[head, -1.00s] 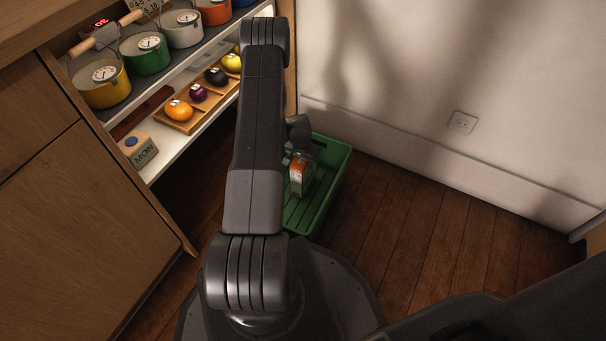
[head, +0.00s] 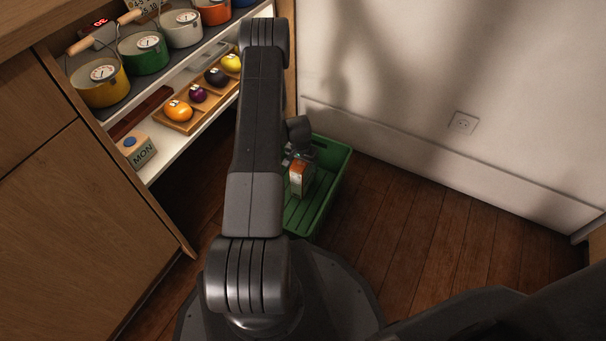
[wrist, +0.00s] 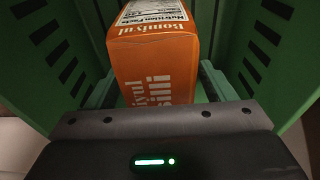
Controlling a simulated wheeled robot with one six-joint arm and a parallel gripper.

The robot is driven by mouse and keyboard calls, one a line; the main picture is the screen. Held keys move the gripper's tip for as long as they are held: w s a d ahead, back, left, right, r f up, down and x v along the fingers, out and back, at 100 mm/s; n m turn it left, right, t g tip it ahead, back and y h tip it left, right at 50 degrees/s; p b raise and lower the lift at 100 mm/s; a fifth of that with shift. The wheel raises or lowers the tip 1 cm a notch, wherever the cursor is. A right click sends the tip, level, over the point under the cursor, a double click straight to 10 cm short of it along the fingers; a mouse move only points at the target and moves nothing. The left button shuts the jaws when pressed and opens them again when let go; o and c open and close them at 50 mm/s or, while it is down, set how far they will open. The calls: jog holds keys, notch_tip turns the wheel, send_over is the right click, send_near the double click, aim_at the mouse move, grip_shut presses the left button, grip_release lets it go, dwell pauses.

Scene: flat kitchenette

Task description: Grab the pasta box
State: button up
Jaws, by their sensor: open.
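The pasta box (head: 297,183), orange and white, stands in the green crate (head: 335,178) on the floor. In the wrist view the pasta box (wrist: 157,62) shows its orange face with white lettering and a white nutrition panel at the top. My gripper (wrist: 156,84) is open, with one finger on each side of the box. Whether either finger touches it I cannot tell. In the head view my arm hides the crate's left part and most of the gripper.
The crate's green slatted walls rise close on both sides of my gripper. A shelf unit at the left holds several pots (head: 146,53), a wooden tray (head: 182,126) of fruit and a MON block (head: 137,150). A white wall (head: 400,100) stands behind; wooden floor (head: 400,240) is clear at right.

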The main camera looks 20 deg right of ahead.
jog(key=c, duration=1.6)
grip_shut()
